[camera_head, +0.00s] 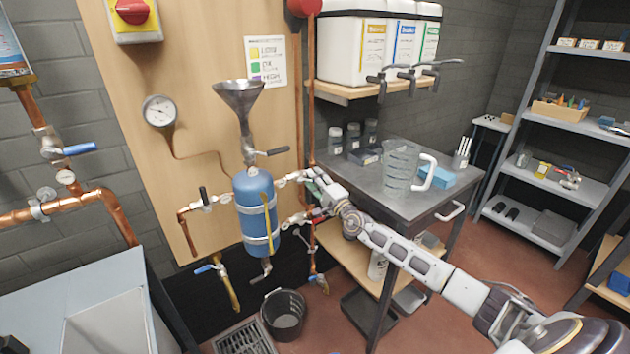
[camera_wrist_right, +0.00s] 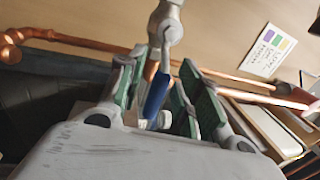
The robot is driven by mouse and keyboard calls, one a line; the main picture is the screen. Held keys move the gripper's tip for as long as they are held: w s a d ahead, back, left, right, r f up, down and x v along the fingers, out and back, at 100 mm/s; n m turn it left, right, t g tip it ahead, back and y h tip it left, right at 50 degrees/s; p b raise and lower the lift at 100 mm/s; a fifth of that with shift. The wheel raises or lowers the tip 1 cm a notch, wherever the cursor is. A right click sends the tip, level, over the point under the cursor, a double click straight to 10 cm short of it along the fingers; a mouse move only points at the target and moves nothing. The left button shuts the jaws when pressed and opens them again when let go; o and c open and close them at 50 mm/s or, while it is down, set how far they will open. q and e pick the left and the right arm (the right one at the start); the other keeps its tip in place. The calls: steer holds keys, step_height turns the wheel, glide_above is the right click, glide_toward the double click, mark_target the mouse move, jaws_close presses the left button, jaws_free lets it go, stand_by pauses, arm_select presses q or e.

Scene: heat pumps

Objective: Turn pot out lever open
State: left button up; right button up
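The blue pot (camera_head: 256,212) hangs on the wooden panel, with a metal funnel (camera_head: 238,95) above it. Several small valves and copper pipes surround it. My right gripper (camera_head: 318,182) reaches in from the right, beside the upper right pipe fitting of the pot. In the right wrist view, a blue lever (camera_wrist_right: 157,95) on a metal valve stem lies between the two green-padded fingers of my right gripper (camera_wrist_right: 160,88). The fingers look apart, with gaps beside the lever. The gripper hides part of this valve in the head view. My left gripper is out of view.
A metal table (camera_head: 450,190) with a clear jug (camera_head: 400,168) stands just right of the pot, close to my right arm. A black bucket (camera_head: 284,318) sits on the floor below. A pressure gauge (camera_head: 159,111) is on the panel. White containers (camera_head: 342,48) stand on a shelf above.

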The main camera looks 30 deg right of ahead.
stand_by(0.4)
steer(key=v, duration=1.2)
stand_by(0.8)
steer(key=shift+f, duration=0.1)
stand_by(0.7)
